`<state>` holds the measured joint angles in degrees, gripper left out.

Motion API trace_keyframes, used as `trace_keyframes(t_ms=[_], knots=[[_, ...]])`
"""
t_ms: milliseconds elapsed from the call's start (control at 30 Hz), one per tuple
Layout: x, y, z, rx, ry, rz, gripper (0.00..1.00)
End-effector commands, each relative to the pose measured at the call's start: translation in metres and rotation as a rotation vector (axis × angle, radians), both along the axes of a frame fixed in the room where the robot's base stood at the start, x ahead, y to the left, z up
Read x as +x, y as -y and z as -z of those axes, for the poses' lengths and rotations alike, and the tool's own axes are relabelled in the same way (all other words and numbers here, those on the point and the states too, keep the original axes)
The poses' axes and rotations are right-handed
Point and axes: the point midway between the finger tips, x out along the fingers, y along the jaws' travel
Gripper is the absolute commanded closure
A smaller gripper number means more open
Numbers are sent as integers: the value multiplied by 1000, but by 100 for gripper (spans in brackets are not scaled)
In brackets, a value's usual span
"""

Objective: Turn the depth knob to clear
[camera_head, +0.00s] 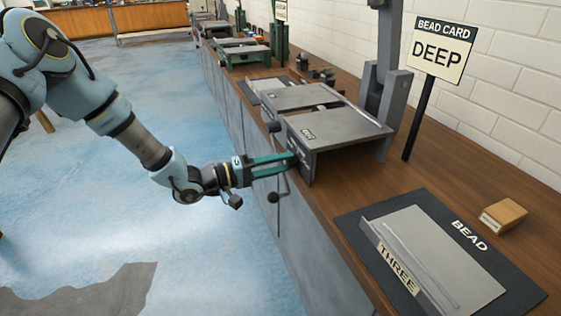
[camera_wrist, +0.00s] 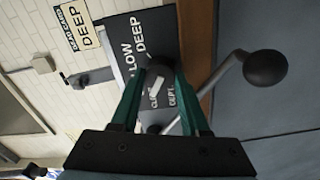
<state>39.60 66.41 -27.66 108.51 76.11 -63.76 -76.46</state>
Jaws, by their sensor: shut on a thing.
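The depth knob (camera_wrist: 157,73) is a dark round knob with a white pointer mark, on a dark label plate (camera_wrist: 135,35) at the machine's front. The plate carries the words "DEEP", "DEPTH", part of a word ending in "LOW", and a partly hidden word that looks like "CLEAR". I cannot tell for sure which word the pointer faces. My gripper (camera_head: 291,160) has long green fingers, shut on the knob, one on each side in the wrist view (camera_wrist: 160,90). In the head view the fingers hide the knob. The grey machine (camera_head: 340,128) stands on the bench.
A crank with a black ball handle (camera_wrist: 266,68) sticks out beside my fingers; its ball (camera_head: 273,197) hangs below them. A card stand (camera_head: 441,50) reads "BEAD CARD DEEP". A grey panel (camera_head: 440,262) marked "THREE" and a wooden block (camera_head: 503,215) lie nearby.

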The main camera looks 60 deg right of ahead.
Motion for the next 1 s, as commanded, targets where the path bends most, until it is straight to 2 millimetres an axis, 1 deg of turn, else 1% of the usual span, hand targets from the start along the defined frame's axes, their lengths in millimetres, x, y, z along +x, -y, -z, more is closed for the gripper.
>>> trace_keyframes(t_ms=[233,667,700,933,1000], knots=[[0,-1,1,33,-42,0,100],[0,-1,2,37,-48,0,100],[0,-1,2,37,-48,0,52],[0,-1,1,36,-48,0,26],[0,0,1,35,-47,0,25]])
